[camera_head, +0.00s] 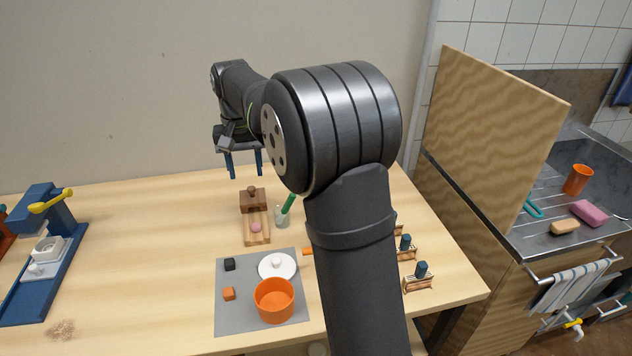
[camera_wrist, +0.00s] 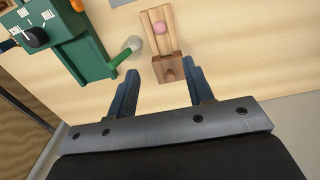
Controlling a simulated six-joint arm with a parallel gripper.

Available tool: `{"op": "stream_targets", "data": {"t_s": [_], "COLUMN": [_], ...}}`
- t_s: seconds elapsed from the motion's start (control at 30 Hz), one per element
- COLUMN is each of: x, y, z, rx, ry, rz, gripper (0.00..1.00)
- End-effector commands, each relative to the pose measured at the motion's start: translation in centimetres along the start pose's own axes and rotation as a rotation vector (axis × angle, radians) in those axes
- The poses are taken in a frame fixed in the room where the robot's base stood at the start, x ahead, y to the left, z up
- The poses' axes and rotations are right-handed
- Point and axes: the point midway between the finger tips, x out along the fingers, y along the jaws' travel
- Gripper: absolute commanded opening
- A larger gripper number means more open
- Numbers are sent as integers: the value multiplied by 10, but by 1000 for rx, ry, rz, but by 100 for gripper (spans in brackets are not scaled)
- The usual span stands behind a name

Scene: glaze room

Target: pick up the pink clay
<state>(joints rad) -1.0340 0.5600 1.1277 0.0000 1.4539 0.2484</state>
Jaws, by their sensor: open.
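The pink clay (camera_head: 256,227) is a small rounded lump in a light wooden tray (camera_head: 258,241) on the table. A darker brown wooden block with a knob (camera_head: 252,199) stands at the tray's far end. In the wrist view the pink clay (camera_wrist: 160,28) lies in the tray beyond the brown block (camera_wrist: 169,70). My gripper (camera_head: 244,172) is open and empty, above and behind the tray in the head view. In the wrist view my gripper (camera_wrist: 159,68) has its fingers apart, with the brown block between and ahead of them.
A green-handled tool in a small cup (camera_head: 281,216) stands right of the tray. A grey mat (camera_head: 236,318) holds an orange pot (camera_head: 274,300), a white lid (camera_head: 277,267) and small cubes. A blue machine (camera_head: 48,265) is at left. A green machine (camera_wrist: 78,42) shows in the wrist view.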

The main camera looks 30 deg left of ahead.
Motion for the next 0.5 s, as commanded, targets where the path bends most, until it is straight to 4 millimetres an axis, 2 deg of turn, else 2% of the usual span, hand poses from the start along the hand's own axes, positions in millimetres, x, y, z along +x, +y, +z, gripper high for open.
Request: {"op": "stream_targets", "data": {"t_s": [0.17,0.33,0.5], "x": [0,0,18], "y": [0,2,2], "z": [0,14,14], "rx": [0,4,4], "ry": [0,1,-3], "rz": [0,0,1], "gripper": [47,47,47]}}
